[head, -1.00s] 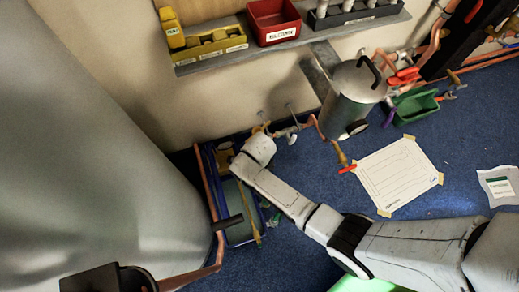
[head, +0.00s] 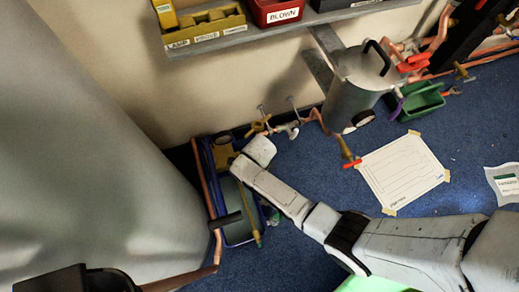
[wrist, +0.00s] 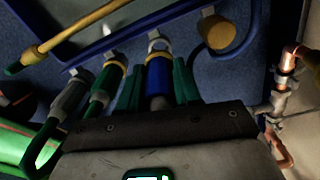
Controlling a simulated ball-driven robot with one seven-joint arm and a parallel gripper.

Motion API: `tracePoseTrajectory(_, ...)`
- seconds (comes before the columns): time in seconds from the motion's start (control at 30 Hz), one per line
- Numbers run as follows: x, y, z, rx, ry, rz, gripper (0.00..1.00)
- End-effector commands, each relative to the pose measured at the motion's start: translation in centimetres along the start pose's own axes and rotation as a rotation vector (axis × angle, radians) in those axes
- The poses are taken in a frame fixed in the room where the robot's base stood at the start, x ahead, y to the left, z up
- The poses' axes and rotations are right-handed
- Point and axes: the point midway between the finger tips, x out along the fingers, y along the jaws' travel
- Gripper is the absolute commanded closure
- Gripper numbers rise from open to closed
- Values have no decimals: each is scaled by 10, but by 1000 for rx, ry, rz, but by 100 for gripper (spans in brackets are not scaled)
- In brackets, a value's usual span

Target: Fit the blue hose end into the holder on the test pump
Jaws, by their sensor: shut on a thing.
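The blue hose end (wrist: 157,78) is between the green fingers of my gripper (wrist: 158,88) in the wrist view, and the gripper is shut on it. Its yellow collar and pale tip point at a small pale holder clip (wrist: 158,44) on the pump's edge. The tip overlaps the clip in this view; I cannot tell whether it is fully seated. The test pump (head: 246,232), with a blue tray, stands on the floor at the lower left of the head view. My wrist covers part of it there and hides the fingers and hose end.
Beside it in the wrist view are a grey hose end (wrist: 72,95), a green hose end (wrist: 105,88) and a yellow round end (wrist: 217,33). A yellow-handled bar (wrist: 75,32) crosses the tray. Copper pipe (wrist: 290,60) stands close on the right. A grey cylinder (head: 352,95) stands near the wall.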

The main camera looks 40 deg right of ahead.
Motion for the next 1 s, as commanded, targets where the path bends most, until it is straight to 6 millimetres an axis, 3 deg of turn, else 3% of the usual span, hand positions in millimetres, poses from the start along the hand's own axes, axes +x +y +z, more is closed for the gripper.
tracePoseTrajectory(0.47, 2, 0, 0, 0, 0, 0, 100)
tracePoseTrajectory(1.0, 24, 0, 0, 0, 0, 0, 100)
